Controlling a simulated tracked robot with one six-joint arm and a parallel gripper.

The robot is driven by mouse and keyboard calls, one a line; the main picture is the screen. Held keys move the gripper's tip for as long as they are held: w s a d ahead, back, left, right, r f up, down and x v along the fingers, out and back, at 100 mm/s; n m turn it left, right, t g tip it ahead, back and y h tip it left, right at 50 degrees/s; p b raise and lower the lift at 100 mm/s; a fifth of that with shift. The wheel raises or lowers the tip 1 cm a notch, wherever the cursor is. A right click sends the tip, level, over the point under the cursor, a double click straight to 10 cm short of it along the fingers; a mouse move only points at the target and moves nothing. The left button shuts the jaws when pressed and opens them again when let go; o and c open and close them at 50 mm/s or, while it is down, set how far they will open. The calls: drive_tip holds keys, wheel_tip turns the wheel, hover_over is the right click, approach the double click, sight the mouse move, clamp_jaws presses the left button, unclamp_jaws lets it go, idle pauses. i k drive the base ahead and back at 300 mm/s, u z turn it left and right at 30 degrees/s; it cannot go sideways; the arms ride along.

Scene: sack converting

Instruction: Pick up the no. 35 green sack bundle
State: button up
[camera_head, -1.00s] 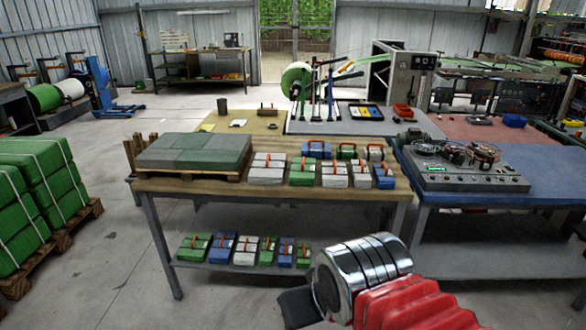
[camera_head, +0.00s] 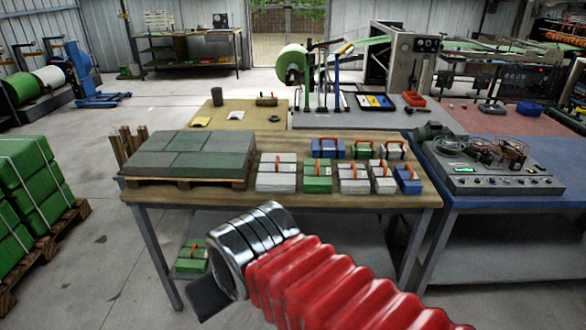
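Several sack bundles with orange straps stand on the wooden table. A green bundle (camera_head: 317,178) is in the front row, between two white ones. Another green bundle (camera_head: 362,149) stands in the back row beside a blue one. A third green bundle (camera_head: 192,256) lies on the lower shelf at its left end. No number is legible, so I cannot tell which is no. 35. My gripper (camera_head: 209,300) shows as a dark part beyond the chrome wrist, in front of the table near the shelf. Its fingers cannot be made out.
The wooden table (camera_head: 292,197) carries a pallet of grey-green stacks (camera_head: 185,153) at left. A blue table (camera_head: 560,180) with a grey device stands at right. Baled green sacks (camera_head: 30,185) on a pallet stand at far left. Floor is clear left of the table.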

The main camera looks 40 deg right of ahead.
sight(317, 175)
drive_tip(key=z, duration=0.05)
drive_tip(key=i, duration=1.1)
drive_tip(key=z, duration=0.35)
